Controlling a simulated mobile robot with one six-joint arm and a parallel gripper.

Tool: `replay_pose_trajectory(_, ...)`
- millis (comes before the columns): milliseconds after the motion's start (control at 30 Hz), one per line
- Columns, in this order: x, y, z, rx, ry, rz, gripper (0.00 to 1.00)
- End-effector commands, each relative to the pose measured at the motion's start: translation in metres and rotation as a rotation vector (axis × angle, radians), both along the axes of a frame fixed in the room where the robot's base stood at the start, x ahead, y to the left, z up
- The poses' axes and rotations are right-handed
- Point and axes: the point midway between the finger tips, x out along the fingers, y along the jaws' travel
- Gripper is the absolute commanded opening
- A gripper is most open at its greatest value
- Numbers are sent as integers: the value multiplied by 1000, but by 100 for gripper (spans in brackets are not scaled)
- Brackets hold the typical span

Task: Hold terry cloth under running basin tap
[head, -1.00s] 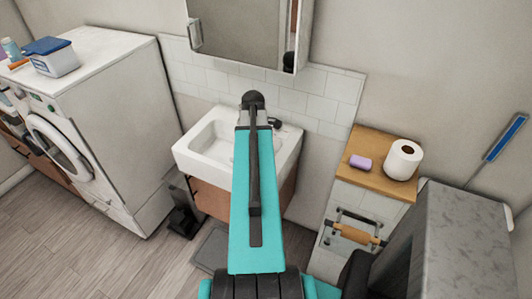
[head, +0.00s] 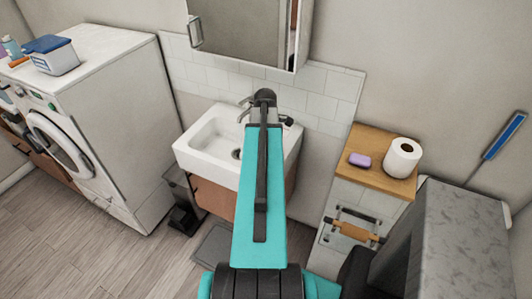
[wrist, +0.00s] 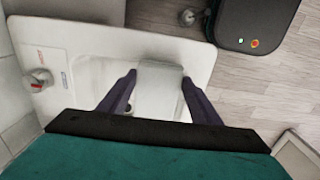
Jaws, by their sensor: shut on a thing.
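The pale terry cloth (wrist: 158,92) is between the fingers of my gripper (wrist: 158,77) in the wrist view. The gripper is shut on it and holds it over the white basin (wrist: 60,38). The basin also shows in the head view (head: 190,152), where my arm hides the cloth and gripper. The tap spout (head: 244,106) shows just left of my arm at the basin's back. In the wrist view the tap's metal part (wrist: 38,80) is at the left, apart from the cloth. I cannot make out any running water.
A mirror cabinet (head: 240,32) hangs above the basin. A washing machine (head: 120,110) stands left. At right, a wooden-topped cabinet (head: 375,165) carries purple soap (head: 360,160) and a paper roll (head: 403,158). A dark pedal bin (head: 182,205) stands beside the basin.

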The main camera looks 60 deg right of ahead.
Motion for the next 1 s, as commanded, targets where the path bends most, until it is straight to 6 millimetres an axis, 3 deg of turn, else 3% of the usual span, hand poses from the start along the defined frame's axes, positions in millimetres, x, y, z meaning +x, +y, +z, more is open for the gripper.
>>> replay_pose_trajectory(1000, 43, -47, -13, 0, 0, 2, 32)
